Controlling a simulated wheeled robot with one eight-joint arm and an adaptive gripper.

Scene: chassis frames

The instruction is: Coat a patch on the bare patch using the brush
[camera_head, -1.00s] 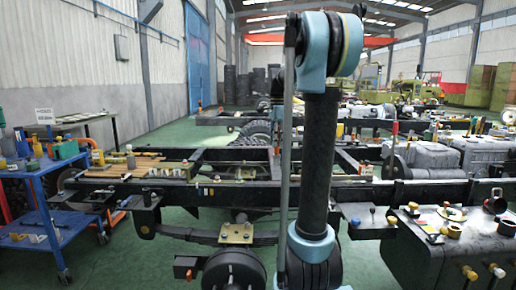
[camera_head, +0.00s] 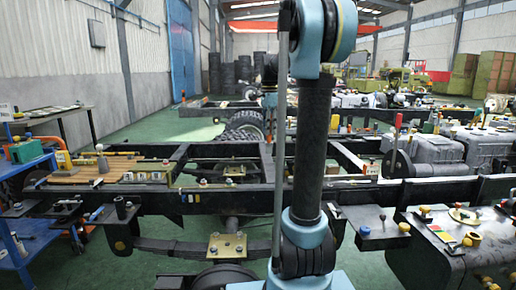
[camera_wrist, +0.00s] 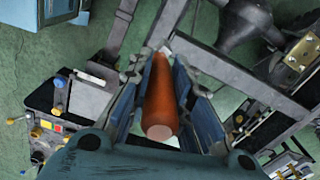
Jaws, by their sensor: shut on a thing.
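In the wrist view my gripper (camera_wrist: 158,66) is shut on the orange-brown handle of the brush (camera_wrist: 160,105). The round handle end faces the wrist camera, and the handle points away between the blue-grey fingers. The bristles are hidden or too small to make out. Below the gripper lie dark frame rails and green floor. I cannot clearly pick out the bare patch in either view. In the head view my arm stands upright in the middle, and I cannot make out the gripper or brush there.
A long black chassis rail (camera_head: 165,193) crosses in front of me. A black box (camera_head: 455,243) with small parts on top stands at right. A blue cart (camera_head: 22,170) is at left. A red-tipped upright tool (camera_head: 397,127) stands near the right of the frame.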

